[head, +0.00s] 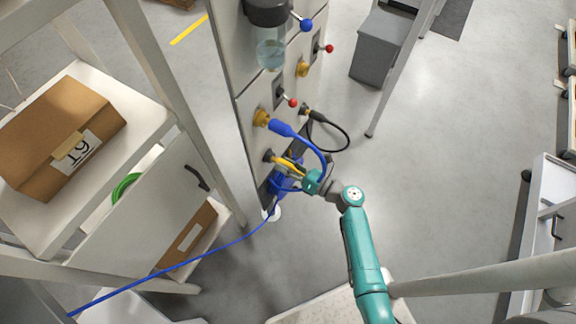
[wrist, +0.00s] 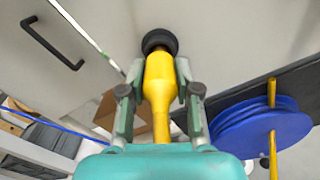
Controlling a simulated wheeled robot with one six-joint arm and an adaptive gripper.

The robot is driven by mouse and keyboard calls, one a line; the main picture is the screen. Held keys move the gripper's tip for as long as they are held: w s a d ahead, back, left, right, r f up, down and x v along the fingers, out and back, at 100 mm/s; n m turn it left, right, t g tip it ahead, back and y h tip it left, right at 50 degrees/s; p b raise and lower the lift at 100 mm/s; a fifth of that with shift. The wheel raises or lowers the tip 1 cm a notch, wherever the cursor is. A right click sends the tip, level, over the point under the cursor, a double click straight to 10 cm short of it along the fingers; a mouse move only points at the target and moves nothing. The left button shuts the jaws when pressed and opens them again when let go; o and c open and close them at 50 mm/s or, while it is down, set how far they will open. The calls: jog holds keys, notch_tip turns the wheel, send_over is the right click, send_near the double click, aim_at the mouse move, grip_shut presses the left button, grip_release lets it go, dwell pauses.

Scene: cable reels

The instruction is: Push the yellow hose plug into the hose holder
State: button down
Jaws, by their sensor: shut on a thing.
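The yellow hose plug (wrist: 160,82) is held between the two fingers of my gripper (wrist: 159,72), which is shut on it. It points at the panel, and its front end meets the black round hose holder (wrist: 159,39) in the wrist view. I cannot tell how deep the tip sits in the holder. In the head view the yellow plug (head: 289,162) lies in my gripper (head: 287,164), beside the dark holder (head: 268,156) low on the cabinet face. My gripper hides part of the plug there.
A blue hose plug (head: 281,128) sits at a brass fitting above, its blue hose looping close to my gripper. A black cable loop (head: 336,139) hangs to the right. A blue reel (wrist: 250,128) is below right in the wrist view. The floor (head: 450,170) at right is clear.

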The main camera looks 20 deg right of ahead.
jog(key=shift+w+a, duration=0.1)
jog(key=shift+w, duration=0.1)
jog(key=c, duration=0.7)
grip_release()
jog(key=shift+c, duration=0.2)
jog(key=shift+s, duration=0.1)
jog(key=v, duration=1.2)
